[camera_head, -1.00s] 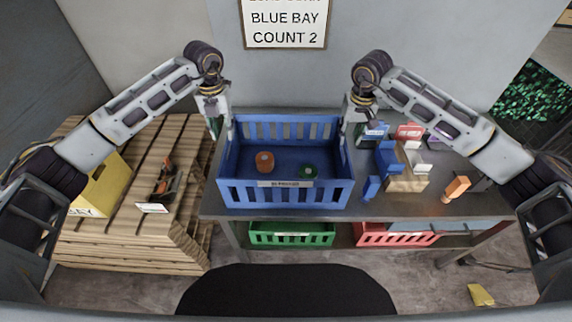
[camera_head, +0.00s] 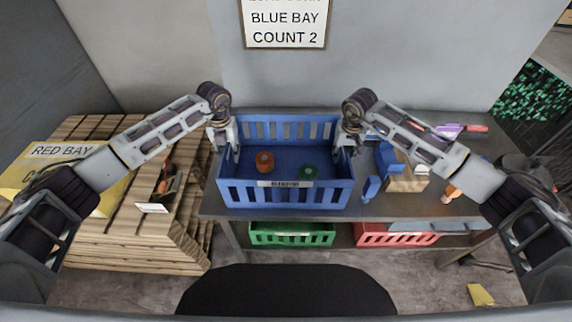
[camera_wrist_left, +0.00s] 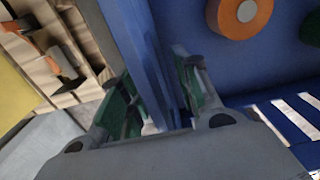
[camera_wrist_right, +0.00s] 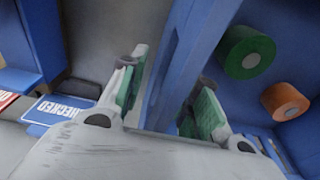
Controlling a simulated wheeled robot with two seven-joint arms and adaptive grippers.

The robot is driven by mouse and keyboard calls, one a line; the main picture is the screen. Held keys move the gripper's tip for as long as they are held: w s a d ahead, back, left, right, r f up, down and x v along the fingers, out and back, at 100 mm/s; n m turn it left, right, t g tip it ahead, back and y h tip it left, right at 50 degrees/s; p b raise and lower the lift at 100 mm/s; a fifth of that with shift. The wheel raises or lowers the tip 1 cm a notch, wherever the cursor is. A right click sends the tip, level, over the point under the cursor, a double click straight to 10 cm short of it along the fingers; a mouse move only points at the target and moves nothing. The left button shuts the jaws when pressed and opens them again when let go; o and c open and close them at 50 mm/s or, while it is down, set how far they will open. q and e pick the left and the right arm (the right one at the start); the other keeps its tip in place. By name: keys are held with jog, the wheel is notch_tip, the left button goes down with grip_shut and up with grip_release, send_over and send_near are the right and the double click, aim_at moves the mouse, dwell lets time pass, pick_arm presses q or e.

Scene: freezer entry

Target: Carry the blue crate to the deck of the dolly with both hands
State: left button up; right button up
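The blue crate (camera_head: 330,196) stands on the grey table and holds an orange roll (camera_head: 265,161) and a green roll (camera_head: 308,172). My left gripper (camera_head: 230,150) is at its left side wall, my right gripper (camera_head: 346,150) at its right side wall. In the left wrist view, the crate wall (camera_wrist_left: 135,35) runs between two spread green-padded fingers. In the right wrist view, the wall (camera_wrist_right: 192,35) also passes between spread fingers, with gaps showing. Both grippers look open around the walls. I cannot make out a dolly in the head view.
The grey table (camera_head: 310,229) has blue blocks (camera_head: 388,157) and other small items right of the crate. A green crate (camera_head: 291,239) and red crate (camera_head: 396,240) sit below. Wooden slatted stacks (camera_head: 120,222) with a yellow box (camera_head: 105,195) stand left. A yellow piece (camera_head: 480,294) lies on the floor.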

pick_arm(q)
jog(key=shift+f, duration=0.15)
pick_arm(e)
jog(key=shift+f, duration=0.15)
pick_arm(q)
jog(key=shift+c, duration=0.5)
pick_arm(e)
jog(key=shift+c, duration=0.5)
pick_arm(q)
grip_shut()
pick_arm(e)
grip_shut()
